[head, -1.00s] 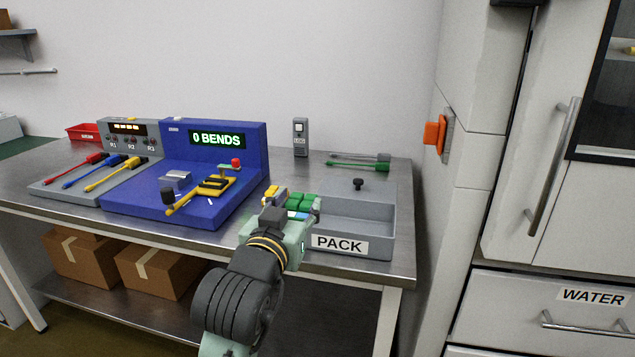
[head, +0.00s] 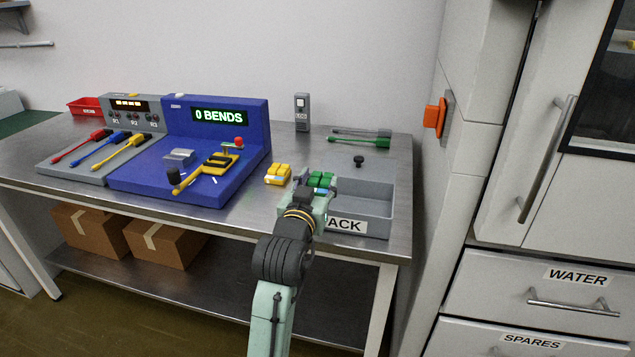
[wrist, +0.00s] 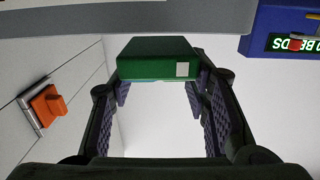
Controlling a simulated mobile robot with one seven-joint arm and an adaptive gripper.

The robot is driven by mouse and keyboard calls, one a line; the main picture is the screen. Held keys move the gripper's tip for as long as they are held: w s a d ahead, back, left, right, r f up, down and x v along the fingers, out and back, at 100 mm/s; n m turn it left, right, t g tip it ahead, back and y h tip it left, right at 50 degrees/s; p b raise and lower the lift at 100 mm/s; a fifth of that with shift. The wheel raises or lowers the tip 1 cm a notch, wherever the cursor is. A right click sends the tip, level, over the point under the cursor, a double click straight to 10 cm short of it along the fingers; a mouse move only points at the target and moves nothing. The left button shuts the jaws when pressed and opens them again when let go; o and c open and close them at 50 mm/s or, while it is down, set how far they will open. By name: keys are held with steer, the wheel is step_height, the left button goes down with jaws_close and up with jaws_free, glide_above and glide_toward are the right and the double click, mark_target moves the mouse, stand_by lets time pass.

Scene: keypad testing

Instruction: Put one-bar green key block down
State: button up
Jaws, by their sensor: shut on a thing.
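The green key block (head: 321,179) is held at the end of my gripper (head: 317,190), over the left part of the grey PACK tray (head: 377,229) in the head view. In the wrist view, the same block (wrist: 158,58) sits between the two fingers of my gripper (wrist: 160,90), with one pale square mark on its face. The fingers hide part of it. I cannot tell how far the block is above the tray floor.
A yellow key block (head: 277,174) stands on the metal bench left of the tray. A blue machine (head: 222,160) reading "0 BENDS" is further left. A green-handled tool (head: 372,143) lies behind the tray. The tray's right part looks empty.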

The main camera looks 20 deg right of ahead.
steer(key=shift+f+b, duration=0.5)
steer(key=shift+f, duration=0.15)
steer(key=o, duration=1.1)
steer(key=shift+o, duration=0.2)
